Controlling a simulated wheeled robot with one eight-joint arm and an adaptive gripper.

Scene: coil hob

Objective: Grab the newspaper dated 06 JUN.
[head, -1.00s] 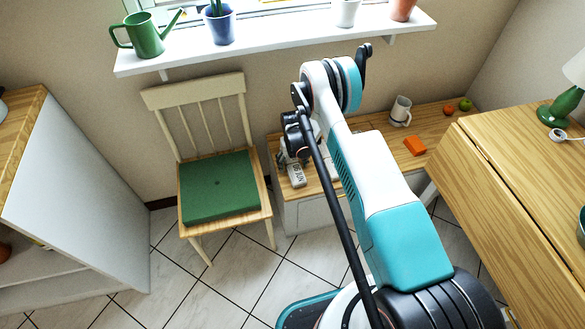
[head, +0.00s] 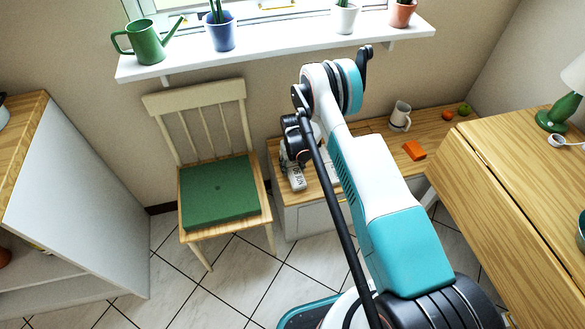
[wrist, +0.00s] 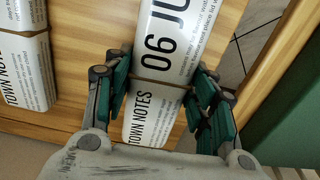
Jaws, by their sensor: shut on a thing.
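A rolled white newspaper (wrist: 165,35) marked "06 JU" and "TOWN NOTES", with a band around its middle, lies between the two fingers of my gripper (wrist: 160,82) in the wrist view. The fingers are shut on it from both sides. The end of its date is cut off at the top edge. In the head view its white end (head: 297,181) shows at the near left of the low wooden bench, below my gripper, which is mostly hidden by my arm. A second rolled newspaper (wrist: 27,65) lies to the left in the wrist view, its date not visible.
The low bench (head: 375,137) also holds a mug (head: 400,115), an orange block (head: 414,150) and fruit. A chair with a green cushion (head: 218,190) stands left of the bench. A wooden table (head: 520,190) is on the right. A windowsill (head: 280,45) with pots runs above.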

